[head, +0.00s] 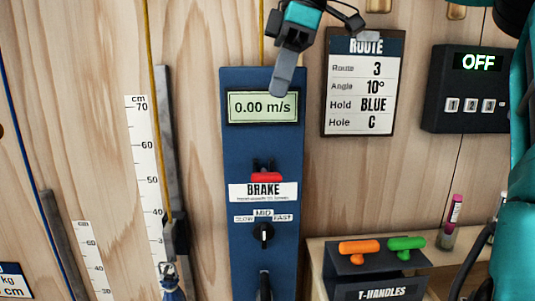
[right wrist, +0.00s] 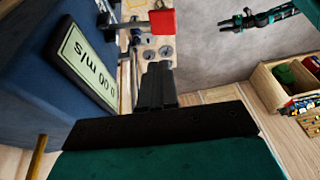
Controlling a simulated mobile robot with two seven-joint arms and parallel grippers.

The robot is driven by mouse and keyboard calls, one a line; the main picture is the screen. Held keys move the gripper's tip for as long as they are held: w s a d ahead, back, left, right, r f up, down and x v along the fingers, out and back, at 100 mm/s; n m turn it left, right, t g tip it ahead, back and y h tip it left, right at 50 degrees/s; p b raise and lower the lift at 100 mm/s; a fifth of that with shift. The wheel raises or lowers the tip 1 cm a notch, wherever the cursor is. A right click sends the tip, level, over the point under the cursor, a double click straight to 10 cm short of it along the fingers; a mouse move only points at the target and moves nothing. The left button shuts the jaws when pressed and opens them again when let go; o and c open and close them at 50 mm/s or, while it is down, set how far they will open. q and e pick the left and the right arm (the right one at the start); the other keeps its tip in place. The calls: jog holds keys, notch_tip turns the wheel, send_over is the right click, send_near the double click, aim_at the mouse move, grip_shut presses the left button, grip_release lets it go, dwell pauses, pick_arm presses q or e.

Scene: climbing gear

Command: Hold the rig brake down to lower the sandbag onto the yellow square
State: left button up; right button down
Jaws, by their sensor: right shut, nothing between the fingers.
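The red brake lever (head: 267,177) sticks out of the blue rig panel (head: 236,150), above the BRAKE label. It also shows in the right wrist view (right wrist: 162,22), beyond my fingertips. My right gripper (head: 282,82) is shut and empty, in front of the speed display (head: 262,107) and above the lever, apart from it. The display reads 0.00 m/s. The top of a blue bag (head: 173,287), apparently the sandbag, hangs on a yellow rope at the bottom edge. The yellow square is not in view. What looks like my left gripper (right wrist: 236,22) is in the right wrist view, its jaws unclear.
The speed knob (head: 263,235) points up toward MID. A white cm scale (head: 147,180) stands left of the rope. The route card (head: 364,85) and a box reading OFF (head: 468,88) are on the right. Orange (head: 359,247) and green (head: 406,243) T-handles sit below them.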

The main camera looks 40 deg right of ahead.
jog(key=b, duration=0.2)
send_near(262, 173)
jog(key=x, duration=0.5)
jog(key=shift+a+f, duration=0.1)
jog(key=shift+a, duration=0.3)
jog(key=shift+s+a+f, duration=0.1)
jog(key=shift+s+f, duration=0.05)
jog(key=shift+f, duration=0.25)
